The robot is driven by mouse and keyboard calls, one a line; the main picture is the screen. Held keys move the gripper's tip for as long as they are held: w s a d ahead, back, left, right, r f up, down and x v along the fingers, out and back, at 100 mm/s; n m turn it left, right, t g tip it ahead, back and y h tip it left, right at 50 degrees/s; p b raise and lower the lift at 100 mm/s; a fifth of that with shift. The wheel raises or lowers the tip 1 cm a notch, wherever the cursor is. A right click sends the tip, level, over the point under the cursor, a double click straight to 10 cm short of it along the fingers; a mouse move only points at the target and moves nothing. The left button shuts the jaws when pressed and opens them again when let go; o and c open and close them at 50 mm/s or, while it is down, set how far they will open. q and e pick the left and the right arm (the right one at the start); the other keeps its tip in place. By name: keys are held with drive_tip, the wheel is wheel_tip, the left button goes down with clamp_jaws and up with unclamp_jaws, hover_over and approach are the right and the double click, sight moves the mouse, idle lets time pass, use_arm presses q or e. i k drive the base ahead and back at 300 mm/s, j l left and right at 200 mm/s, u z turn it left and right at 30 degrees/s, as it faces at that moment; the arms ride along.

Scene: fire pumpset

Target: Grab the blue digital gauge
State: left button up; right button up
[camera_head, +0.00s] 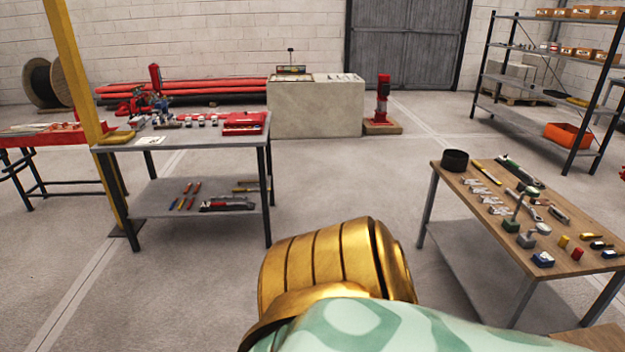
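A gold and pale green link of my own arm fills the bottom middle. Neither gripper shows in this view.
The grey two-level table (197,134) at left holds red and blue parts and tools. A concrete block (318,108), a red pump (382,98) and a shelf rack (530,99) stand behind. A yellow post (75,75) rises at left. Floor between the two tables is clear.

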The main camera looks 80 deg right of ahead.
sight(549, 260)
drive_tip(key=z, duration=4.3)
